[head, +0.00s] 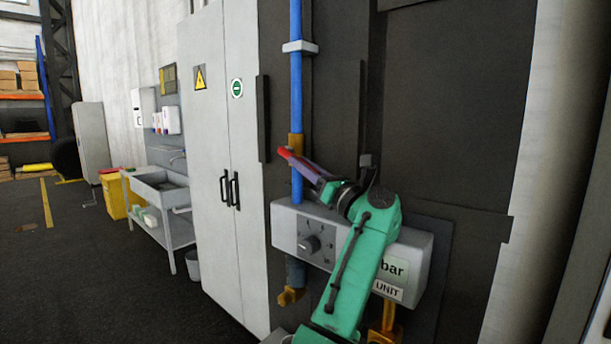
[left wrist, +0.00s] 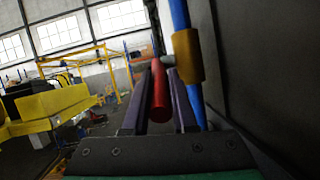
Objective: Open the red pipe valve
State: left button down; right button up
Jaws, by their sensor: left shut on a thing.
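The red valve handle (head: 286,153) shows at the blue vertical pipe (head: 296,90), near a brass fitting (head: 296,143). It slants across the front of the pipe in the head view, its red end poking out to the left. My left gripper (head: 308,168) is shut on the handle. In the left wrist view the red handle (left wrist: 160,92) lies lengthwise between the two purple fingers of the left gripper (left wrist: 156,100). The brass fitting (left wrist: 187,57) is just right of them. Part of the handle and its joint with the valve are hidden by the gripper. My right gripper is not in view.
A tall white cabinet (head: 215,130) stands to the left. Further left are a sink table (head: 160,187) and open floor (head: 60,270).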

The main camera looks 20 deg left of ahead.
pick_arm(q)
jog(key=shift+r, duration=0.2)
jog(key=c, duration=0.9)
grip_release()
jog(key=shift+c, duration=0.2)
jog(key=shift+o, duration=1.1)
jog(key=shift+a, duration=0.15)
jog(key=shift+w+a+f, duration=0.2)
jog(key=b+v, duration=0.5)
jog(key=v, duration=0.7)
